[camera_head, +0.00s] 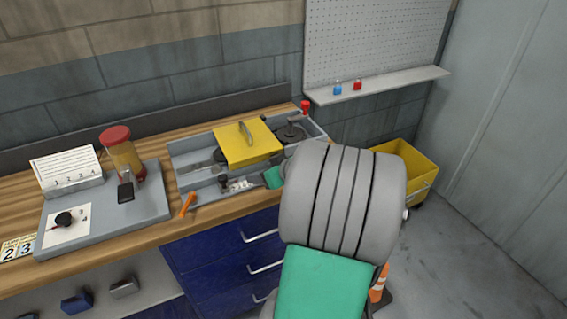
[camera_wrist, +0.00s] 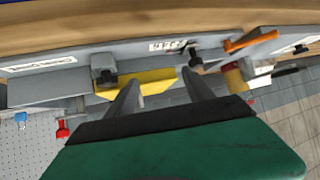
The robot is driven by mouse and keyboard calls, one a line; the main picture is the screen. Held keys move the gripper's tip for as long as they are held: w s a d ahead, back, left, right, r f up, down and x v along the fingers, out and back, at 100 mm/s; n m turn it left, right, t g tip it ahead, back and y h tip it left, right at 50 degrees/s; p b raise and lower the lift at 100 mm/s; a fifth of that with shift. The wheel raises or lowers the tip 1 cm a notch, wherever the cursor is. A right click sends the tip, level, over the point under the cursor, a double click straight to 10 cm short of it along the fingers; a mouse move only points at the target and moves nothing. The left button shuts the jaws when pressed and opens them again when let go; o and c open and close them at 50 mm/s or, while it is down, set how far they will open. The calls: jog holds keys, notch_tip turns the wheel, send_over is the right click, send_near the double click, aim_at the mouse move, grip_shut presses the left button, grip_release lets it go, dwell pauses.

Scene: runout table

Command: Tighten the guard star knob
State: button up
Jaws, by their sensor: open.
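The yellow guard (camera_head: 246,143) with a grey handle sits across the grey tray on the bench; in the wrist view it is a yellow strip (camera_wrist: 158,78). A black knob (camera_head: 223,183) stands at the tray's front, beside a white label; it also shows in the wrist view (camera_wrist: 196,63). Another dark knob (camera_head: 291,119) stands right of the guard. I cannot tell which is the star knob. My gripper (camera_wrist: 160,92) is open and empty, its fingers pointing toward the guard. In the head view my arm hides the fingers and the tray's front right corner.
An orange-handled tool (camera_head: 187,204) lies at the bench's front edge. A jar with a red lid (camera_head: 120,150) and a card stand are at left. A red knob (camera_head: 305,106) stands at the tray's back right. A yellow bin (camera_head: 410,168) and an orange cone (camera_head: 379,288) are at right.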

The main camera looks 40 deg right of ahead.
jog(key=s+d+m+t+h, duration=0.2)
jog(key=s+d, duration=0.2)
jog(key=d, duration=0.5)
jog(key=x, duration=0.4)
jog(key=p+x, duration=0.1)
jog(key=x, duration=0.3)
jog(key=shift+w+d+r+p, duration=0.1)
jog(key=shift+d+r+p, duration=0.1)
jog(key=shift+p, duration=0.1)
grip_shut()
